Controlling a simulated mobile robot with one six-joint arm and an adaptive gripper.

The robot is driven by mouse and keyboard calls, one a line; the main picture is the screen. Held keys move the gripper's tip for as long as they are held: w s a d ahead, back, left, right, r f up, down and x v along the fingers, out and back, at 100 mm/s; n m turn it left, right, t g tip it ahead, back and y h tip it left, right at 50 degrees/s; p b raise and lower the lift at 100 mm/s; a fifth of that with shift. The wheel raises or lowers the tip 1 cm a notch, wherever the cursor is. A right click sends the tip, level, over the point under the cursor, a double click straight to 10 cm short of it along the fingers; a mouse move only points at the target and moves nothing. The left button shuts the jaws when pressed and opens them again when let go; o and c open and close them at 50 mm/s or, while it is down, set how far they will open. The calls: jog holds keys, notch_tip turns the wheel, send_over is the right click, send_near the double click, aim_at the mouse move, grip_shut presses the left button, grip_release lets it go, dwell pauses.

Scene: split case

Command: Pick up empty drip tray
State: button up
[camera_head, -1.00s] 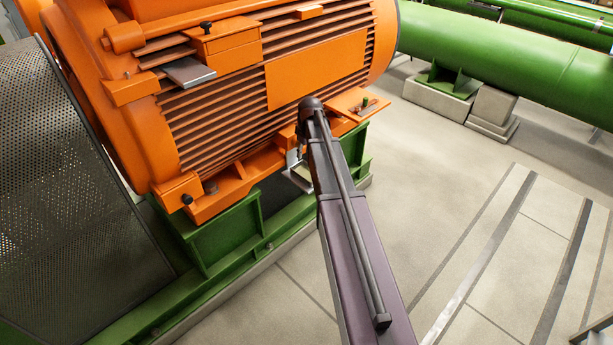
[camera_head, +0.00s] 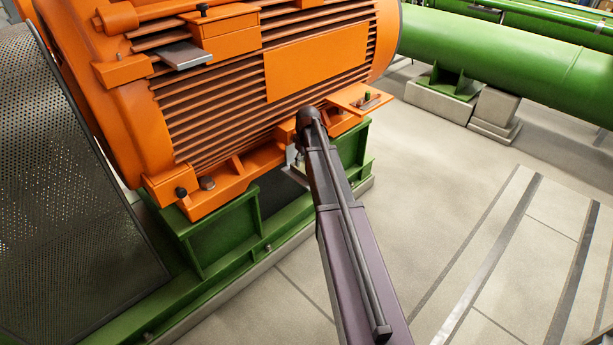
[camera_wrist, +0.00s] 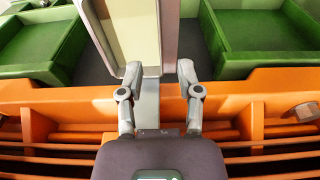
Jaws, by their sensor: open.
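The drip tray shows in the wrist view as a shallow pan with a cream inside (camera_wrist: 130,28) and a grey rim, at top centre between the green supports. Nothing is seen in the part of it that shows. My gripper (camera_wrist: 160,73) is open. Its left finger overlaps the tray's inside and its right finger is over a dark gap beyond the rim, so the right-hand rim lies between them. I cannot tell whether they touch it.
The orange motor (camera_head: 320,65) with its ribs and foot rail stands close above the gripper area. Green supports (camera_head: 225,235) flank the space under it. A perforated guard (camera_head: 70,190) is at left. A green pipe (camera_head: 510,55) runs at back right. Floor at right is clear.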

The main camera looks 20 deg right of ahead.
aim_at(300, 172)
jog(key=shift+w+f+b, duration=0.1)
jog(key=shift+f+b, duration=0.3)
jog(key=shift+f, duration=0.25)
jog(key=shift+f, duration=0.1)
jog(key=shift+w+a+f+b, duration=0.1)
jog(key=shift+w+f+b, duration=0.05)
jog(key=shift+f+b, duration=0.7)
jog(key=shift+w+a+f+b, duration=0.1)
jog(key=shift+w+f+b, duration=0.05)
jog(key=shift+f+b, duration=0.7)
jog(key=shift+w+a+f+b, duration=0.1)
jog(key=shift+w+f+b, duration=0.05)
jog(key=shift+f+b, duration=0.65)
grip_shut()
